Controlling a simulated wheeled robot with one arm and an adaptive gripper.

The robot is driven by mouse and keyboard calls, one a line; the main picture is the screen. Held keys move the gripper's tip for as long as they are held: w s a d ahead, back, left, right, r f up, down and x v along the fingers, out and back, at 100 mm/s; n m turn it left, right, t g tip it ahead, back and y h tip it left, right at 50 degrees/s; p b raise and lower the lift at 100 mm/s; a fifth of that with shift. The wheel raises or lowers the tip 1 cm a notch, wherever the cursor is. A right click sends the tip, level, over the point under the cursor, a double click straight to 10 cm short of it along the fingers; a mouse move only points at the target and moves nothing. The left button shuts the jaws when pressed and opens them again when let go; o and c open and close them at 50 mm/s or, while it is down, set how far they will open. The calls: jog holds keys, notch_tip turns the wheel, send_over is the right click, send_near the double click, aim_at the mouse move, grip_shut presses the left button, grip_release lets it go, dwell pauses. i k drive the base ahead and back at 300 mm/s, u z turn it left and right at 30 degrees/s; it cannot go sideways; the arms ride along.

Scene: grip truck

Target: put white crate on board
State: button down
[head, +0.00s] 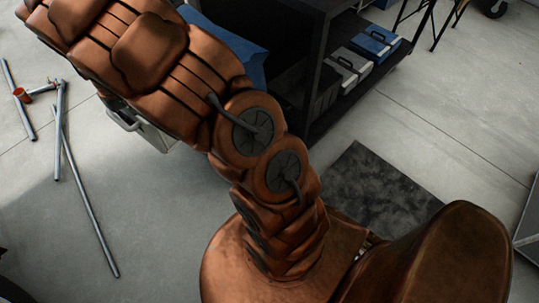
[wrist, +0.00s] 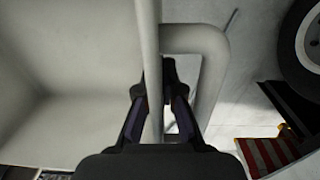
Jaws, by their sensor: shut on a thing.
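The white crate (wrist: 75,65) fills the left of the wrist view, close to the camera. Its wall edge passes between the two fingers of my gripper (wrist: 160,98), beside a thick white looped handle (wrist: 212,50). My gripper is shut on the crate at this edge. In the head view my copper-coloured arm covers most of the crate; a pale corner with a handle (head: 122,121) shows below the arm. My gripper is hidden there. A dark, mottled flat square (head: 378,188) lies on the floor right of my arm; I cannot tell whether it is the board.
A black shelf unit (head: 318,70) stands behind my arm, with grey and blue cases (head: 375,40) on its lower shelf. Metal poles (head: 85,205) lie on the floor at left. A wheel (wrist: 306,40) and a red-striped item (wrist: 268,153) are at right in the wrist view.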

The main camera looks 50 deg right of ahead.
aim_at(362, 183)
jog(key=k, duration=0.75)
jog(key=z, duration=3.75)
jog(key=k, duration=1.55)
jog(key=u, duration=1.7)
jog(key=i, duration=1)
jog(key=z, duration=0.05)
